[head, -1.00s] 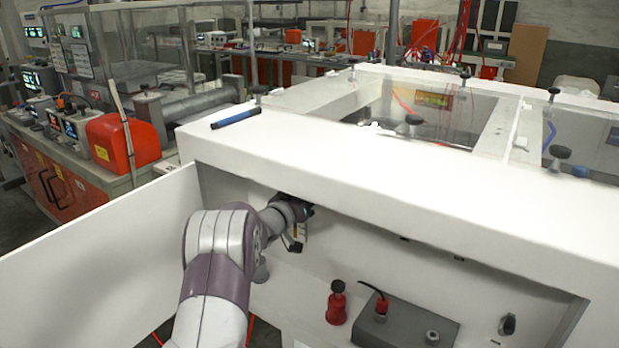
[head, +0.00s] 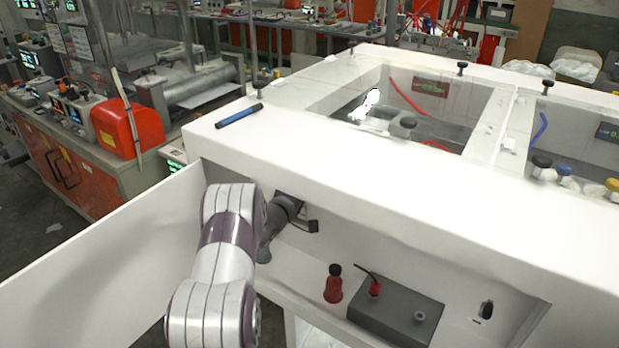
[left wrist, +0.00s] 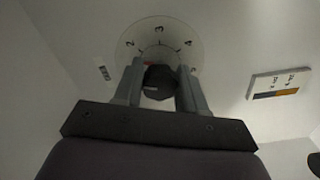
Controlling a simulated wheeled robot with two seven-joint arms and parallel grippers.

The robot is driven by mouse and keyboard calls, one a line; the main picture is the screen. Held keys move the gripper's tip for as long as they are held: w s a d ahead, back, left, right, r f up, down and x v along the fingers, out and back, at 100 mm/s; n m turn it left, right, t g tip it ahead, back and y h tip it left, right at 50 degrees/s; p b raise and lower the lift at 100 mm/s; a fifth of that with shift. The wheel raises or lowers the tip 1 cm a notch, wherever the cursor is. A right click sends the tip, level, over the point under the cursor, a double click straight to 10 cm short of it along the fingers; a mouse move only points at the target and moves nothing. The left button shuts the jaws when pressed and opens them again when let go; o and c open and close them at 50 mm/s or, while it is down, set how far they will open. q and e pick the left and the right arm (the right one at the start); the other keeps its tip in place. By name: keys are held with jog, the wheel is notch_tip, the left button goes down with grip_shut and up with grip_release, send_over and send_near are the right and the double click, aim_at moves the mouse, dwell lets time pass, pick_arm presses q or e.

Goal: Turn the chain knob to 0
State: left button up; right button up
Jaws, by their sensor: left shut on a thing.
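The chain knob (left wrist: 158,82) is a dark knob in front of a pale round dial (left wrist: 158,42) with numbers around it, on the white wall inside the cabinet. Its pointer is hidden, so I cannot tell its setting. My left gripper (left wrist: 160,76) is shut on the knob, one finger on each side. In the head view my left arm reaches into the open cabinet, where my wrist (head: 290,207) hides the knob and dial. My right gripper is in neither view.
A white door panel (head: 100,258) stands open at the left. A red bottle (head: 333,286) and a grey box (head: 395,318) sit on the cabinet shelf. A blue pen-like object (head: 239,116) lies on the white top. A label (left wrist: 278,84) is right of the dial.

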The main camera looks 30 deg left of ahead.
pick_arm(q)
jog(key=shift+d+f+n+p, duration=0.15)
jog(key=shift+n+p, duration=0.85)
jog(key=shift+n, duration=1.1)
jog(key=o, duration=0.9)
jog(key=shift+o, duration=0.7)
jog(key=shift+s, duration=0.1)
jog(key=s+a+b, duration=0.1)
jog(key=s, duration=1.1)
jog(key=shift+s, duration=0.25)
